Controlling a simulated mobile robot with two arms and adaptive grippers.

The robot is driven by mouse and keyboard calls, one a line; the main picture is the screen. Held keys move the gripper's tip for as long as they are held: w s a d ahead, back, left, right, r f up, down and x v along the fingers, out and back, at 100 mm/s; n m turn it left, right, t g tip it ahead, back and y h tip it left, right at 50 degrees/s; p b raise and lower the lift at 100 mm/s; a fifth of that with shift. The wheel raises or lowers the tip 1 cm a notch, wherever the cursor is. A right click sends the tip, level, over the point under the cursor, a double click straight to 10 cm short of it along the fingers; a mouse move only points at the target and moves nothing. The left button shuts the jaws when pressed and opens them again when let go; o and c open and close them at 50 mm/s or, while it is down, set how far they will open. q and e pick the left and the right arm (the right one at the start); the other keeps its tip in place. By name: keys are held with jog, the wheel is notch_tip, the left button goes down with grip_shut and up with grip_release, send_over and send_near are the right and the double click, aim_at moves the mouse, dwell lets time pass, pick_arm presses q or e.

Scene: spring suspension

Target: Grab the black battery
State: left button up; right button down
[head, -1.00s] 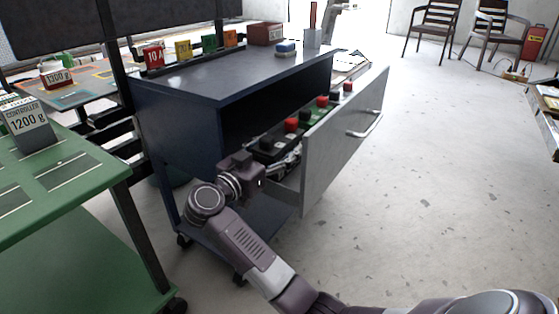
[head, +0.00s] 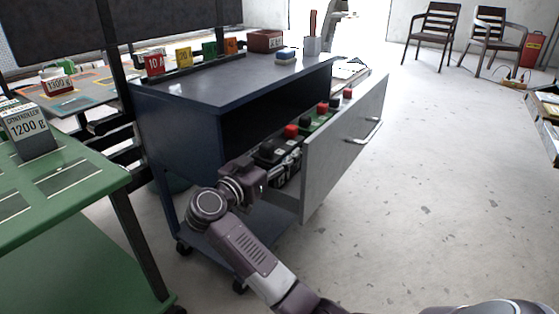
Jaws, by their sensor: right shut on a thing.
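The open drawer (head: 335,150) of the dark blue cabinet holds a row of batteries with red and black tops. My right gripper (head: 288,161) reaches into the near end of the drawer from the left. It is shut on a black battery (head: 284,177), whose dark body shows just below the fingers. The fingers partly hide it, and I cannot tell if it is clear of the drawer floor. A black top (head: 268,148) shows just behind the gripper, and a red top (head: 290,131) stands farther along. My left gripper is not in view.
The cabinet top (head: 225,85) carries coloured blocks, a blue-and-white block (head: 286,56) and a grey cup (head: 312,45). A green table (head: 60,195) with a controller box (head: 28,130) stands at the left. The floor right of the drawer is clear.

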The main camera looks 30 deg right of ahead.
jog(key=shift+r, duration=0.45)
jog(key=shift+f, duration=0.15)
